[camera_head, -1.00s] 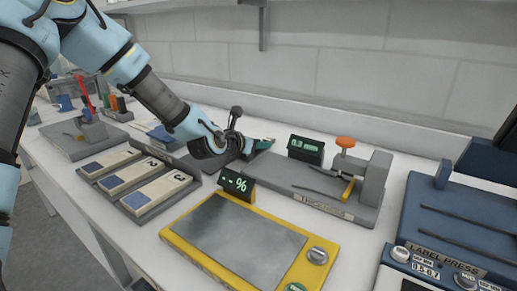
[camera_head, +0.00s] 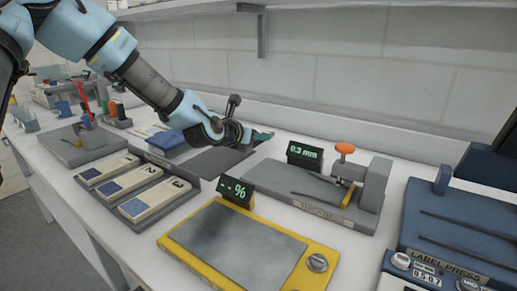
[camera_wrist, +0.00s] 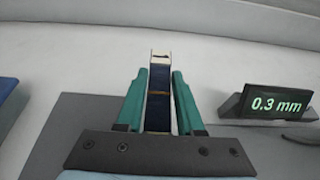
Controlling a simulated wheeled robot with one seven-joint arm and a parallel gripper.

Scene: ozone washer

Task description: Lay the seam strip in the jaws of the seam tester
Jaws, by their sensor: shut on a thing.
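My gripper's green fingers (camera_wrist: 159,97) are shut on a narrow dark-blue strip with a pale end (camera_wrist: 160,62), which stands out past the fingertips in the wrist view. In the head view my gripper (camera_head: 262,136) hangs left of the thickness gauge, above the bench. The strip is too small to make out there. A grey device with a red lever (camera_head: 86,120) stands at the back left, well left of the gripper. I cannot read a label on it or tell whether it is the seam tester; its jaws are not clear.
The thickness gauge (camera_head: 310,204) has an orange knob, and its display (camera_head: 305,154) reads 0.3 mm. A yellow-framed plate (camera_head: 320,268), a tray of pale blocks (camera_head: 176,207) and a blue label press (camera_head: 450,232) crowd the front. A wall stands behind.

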